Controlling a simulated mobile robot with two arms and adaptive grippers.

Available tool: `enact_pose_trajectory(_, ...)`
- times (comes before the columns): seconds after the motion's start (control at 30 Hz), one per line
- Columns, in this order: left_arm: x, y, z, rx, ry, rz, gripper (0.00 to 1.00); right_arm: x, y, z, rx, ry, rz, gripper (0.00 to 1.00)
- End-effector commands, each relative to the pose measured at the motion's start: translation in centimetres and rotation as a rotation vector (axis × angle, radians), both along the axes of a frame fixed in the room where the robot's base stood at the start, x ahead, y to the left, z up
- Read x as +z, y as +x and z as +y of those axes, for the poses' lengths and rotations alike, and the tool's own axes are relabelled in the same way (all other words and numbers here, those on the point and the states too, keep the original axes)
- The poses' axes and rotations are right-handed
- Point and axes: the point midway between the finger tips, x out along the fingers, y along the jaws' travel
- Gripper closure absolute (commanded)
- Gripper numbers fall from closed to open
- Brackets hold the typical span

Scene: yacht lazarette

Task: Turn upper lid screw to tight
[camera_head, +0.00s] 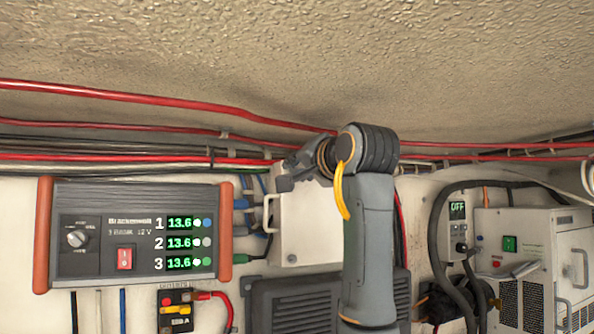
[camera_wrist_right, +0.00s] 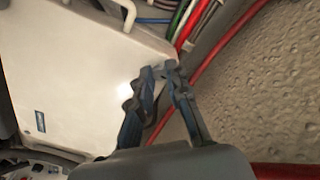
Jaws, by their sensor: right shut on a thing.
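A white box with a pale lid (camera_head: 310,228) is mounted on the wall in the middle of the head view. The lid fills the left of the right wrist view (camera_wrist_right: 70,65). My right gripper (camera_head: 284,180) is at the lid's upper left corner. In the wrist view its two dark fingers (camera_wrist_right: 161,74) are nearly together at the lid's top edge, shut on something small. The upper lid screw cannot be made out; the fingers hide that spot. A small dark mark (camera_head: 292,258) shows low on the lid. My left gripper is in neither view.
Red cables (camera_head: 160,98) run along the wall under the textured ceiling, close above my right gripper. A battery charger (camera_head: 135,272) with green readouts hangs at left. A dark finned unit (camera_head: 290,305) is below the box. A white machine (camera_head: 540,250) stands at right.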

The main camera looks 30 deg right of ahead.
Motion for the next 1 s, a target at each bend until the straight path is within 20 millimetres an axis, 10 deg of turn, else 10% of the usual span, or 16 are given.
enact_pose_trajectory(0.37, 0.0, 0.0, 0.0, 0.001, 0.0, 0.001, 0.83, 0.0, 0.0, 0.0, 0.001, 0.005, 0.0, 1.0)
enact_pose_trajectory(0.4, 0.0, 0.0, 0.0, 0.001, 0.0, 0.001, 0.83, 0.0, 0.0, 0.0, 0.001, 0.005, 0.0, 0.8)
enact_pose_trajectory(0.5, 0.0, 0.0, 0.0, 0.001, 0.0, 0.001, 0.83, 0.0, 0.0, 0.0, 0.0, 0.005, 0.0, 0.61)
enact_pose_trajectory(1.0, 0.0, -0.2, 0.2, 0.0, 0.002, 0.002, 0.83, 0.1, -2.1, 0.1, 0.0, 0.004, -0.004, 0.61)
